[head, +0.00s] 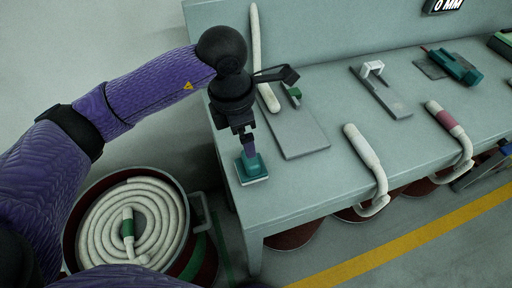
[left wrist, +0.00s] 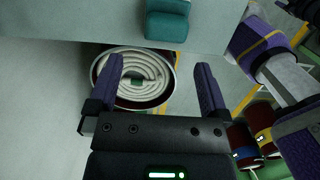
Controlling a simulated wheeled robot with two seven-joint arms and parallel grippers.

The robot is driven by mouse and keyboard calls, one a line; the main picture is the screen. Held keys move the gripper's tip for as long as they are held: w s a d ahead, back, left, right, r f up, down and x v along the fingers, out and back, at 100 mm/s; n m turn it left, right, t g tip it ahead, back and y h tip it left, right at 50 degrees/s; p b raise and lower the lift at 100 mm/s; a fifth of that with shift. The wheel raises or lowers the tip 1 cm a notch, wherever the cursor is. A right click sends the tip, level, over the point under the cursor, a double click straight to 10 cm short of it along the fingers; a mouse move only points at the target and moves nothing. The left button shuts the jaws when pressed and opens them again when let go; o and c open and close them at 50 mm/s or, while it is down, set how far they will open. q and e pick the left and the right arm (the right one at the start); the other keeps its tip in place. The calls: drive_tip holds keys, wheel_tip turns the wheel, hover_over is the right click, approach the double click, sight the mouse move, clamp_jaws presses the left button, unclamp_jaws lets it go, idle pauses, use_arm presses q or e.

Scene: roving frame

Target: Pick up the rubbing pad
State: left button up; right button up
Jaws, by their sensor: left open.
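The rubbing pad, a teal block on a pale base (head: 251,168), lies on the front left corner of the grey bench (head: 232,205). Its teal body also shows at the top of the left wrist view (left wrist: 167,22), beyond the fingertips. My left gripper (head: 248,150) points down just above the pad in the head view, and part of its fingers overlaps the pad there. The left wrist view shows its purple fingers (left wrist: 160,64) apart, with nothing held between them. I cannot tell from the head view whether a finger touches the pad. My right gripper is not identifiable.
A round bin with a coiled pale hose (head: 110,215) stands on the floor left of the bench. Flat grey plates (head: 300,135), pale hoses (head: 365,150) and a teal tool (head: 456,66) lie on the bench farther right. A yellow line (head: 400,245) crosses the floor.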

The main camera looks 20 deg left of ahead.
use_arm(q)
drive_tip(key=f, duration=0.2)
drive_tip(key=d+f, duration=0.1)
drive_tip(key=f, duration=0.5)
drive_tip(key=shift+s+d+b, duration=0.1)
drive_tip(key=shift+d+b, duration=0.1)
drive_tip(key=shift+b, duration=0.1)
drive_tip(key=c, duration=1.3)
drive_tip(key=shift+o, duration=0.2)
wheel_tip(320, 180, up, 10)
drive_tip(key=shift+r+p, duration=0.1)
drive_tip(key=shift+p, duration=0.5)
